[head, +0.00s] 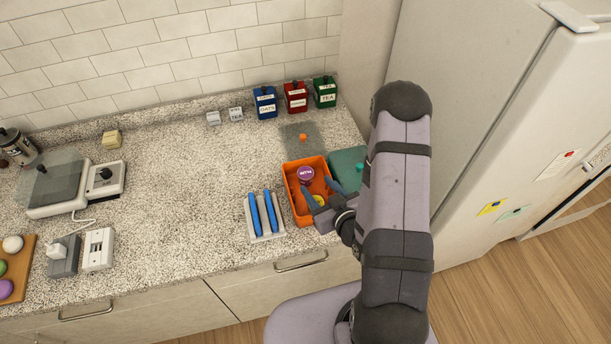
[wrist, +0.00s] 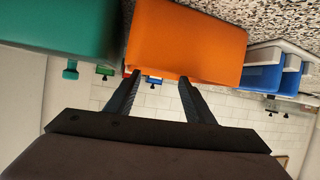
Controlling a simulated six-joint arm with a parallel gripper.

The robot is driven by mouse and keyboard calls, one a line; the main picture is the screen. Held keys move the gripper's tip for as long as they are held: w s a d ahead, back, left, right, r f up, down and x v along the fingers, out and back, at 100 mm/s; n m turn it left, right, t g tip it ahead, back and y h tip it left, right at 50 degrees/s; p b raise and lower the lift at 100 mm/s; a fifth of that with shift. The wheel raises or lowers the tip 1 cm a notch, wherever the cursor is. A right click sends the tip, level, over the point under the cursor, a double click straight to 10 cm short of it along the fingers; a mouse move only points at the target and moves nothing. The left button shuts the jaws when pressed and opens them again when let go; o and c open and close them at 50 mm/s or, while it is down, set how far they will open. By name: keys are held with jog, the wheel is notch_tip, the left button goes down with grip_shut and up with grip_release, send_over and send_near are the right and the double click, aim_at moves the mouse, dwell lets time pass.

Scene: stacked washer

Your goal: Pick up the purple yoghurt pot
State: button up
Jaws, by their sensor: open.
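The purple yoghurt pot (head: 306,174) stands in the far part of the orange bin (head: 296,206), its round purple lid with white lettering facing up. My gripper (head: 319,186) is at the front right of the bin, its two fingers spread and pointing toward the bin, with nothing seen between them. In the head view the fingertips look just short of the pot. In the wrist view, the fingers (wrist: 157,76) are apart in front of the orange bin wall (wrist: 188,38). The pot does not show there.
A yellow item (head: 319,201) lies in the bin near my gripper. A green lidded box (head: 348,163) stands right of the bin, and a white tray with blue items (head: 263,215) left of it. A grey lid with an orange knob (head: 301,140) lies behind.

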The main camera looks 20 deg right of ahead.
aim_at(307, 175)
jog(key=shift+b+x, duration=1)
jog(key=shift+b, duration=0.45)
jog(key=shift+x, duration=2.6)
jog(key=shift+r, duration=0.1)
jog(key=c, duration=0.9)
jog(key=shift+r, duration=0.3)
